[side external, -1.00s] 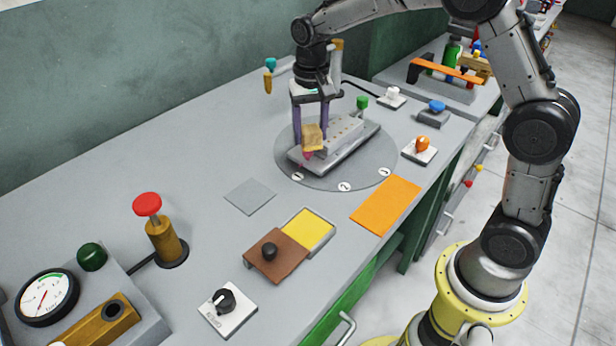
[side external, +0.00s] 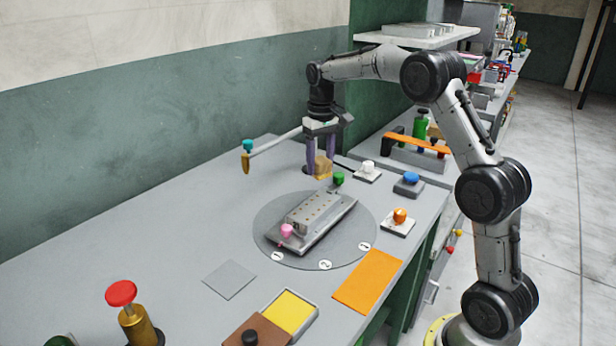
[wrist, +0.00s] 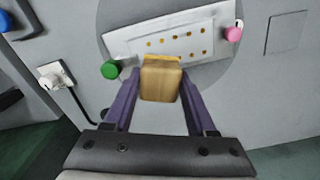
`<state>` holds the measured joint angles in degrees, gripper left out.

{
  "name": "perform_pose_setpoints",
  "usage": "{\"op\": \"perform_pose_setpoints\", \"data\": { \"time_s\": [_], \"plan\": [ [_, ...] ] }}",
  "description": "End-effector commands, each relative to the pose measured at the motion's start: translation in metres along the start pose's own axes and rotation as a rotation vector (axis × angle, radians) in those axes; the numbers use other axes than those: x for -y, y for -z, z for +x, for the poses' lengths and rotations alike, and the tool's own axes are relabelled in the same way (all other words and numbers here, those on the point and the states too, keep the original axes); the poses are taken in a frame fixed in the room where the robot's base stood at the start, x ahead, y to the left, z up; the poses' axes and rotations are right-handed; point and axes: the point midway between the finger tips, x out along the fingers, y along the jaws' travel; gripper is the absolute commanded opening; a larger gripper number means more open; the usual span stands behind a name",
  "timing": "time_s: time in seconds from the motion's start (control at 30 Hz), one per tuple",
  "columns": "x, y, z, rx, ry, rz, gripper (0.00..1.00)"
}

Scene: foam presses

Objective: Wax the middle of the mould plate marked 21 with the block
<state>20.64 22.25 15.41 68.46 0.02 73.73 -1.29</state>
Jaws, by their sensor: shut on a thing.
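My gripper (side external: 320,160) is shut on a tan wooden block (side external: 323,168) with a yellow underside, between purple fingers. It holds the block behind the mould plate, near the green knob (side external: 338,178); whether the block touches anything is not clear. The grey mould plate (side external: 313,212), with rows of small brass dots, lies on a round disc (side external: 270,222) between the green knob and a pink knob (side external: 287,230). In the wrist view the block (wrist: 161,82) overlaps the near edge of the plate (wrist: 120,45). I cannot make out the number 21.
Round number labels sit on the disc's front edge. An orange mat (side external: 367,281), grey square (side external: 229,279) and yellow pad (side external: 290,312) lie in front. Orange (side external: 399,215), blue (side external: 410,179) and white (side external: 368,167) knobs stand right. A rod with a teal knob (side external: 248,145) is at left.

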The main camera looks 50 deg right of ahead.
Motion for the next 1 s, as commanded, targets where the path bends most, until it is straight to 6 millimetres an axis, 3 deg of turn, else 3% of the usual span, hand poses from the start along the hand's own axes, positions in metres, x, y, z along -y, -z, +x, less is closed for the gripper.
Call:
{"op": "perform_pose_setpoints", "data": {
  "time_s": [0.27, 0.97, 1.0],
  "plan": [
    [-0.002, -0.001, 0.016, 0.004, 0.000, 0.006, 0.12],
    [0.002, -0.002, 0.081, 0.003, 0.000, 0.004, 0.13],
    [0.006, -0.003, 0.082, 0.003, 0.000, 0.003, 0.04]
  ]
}}
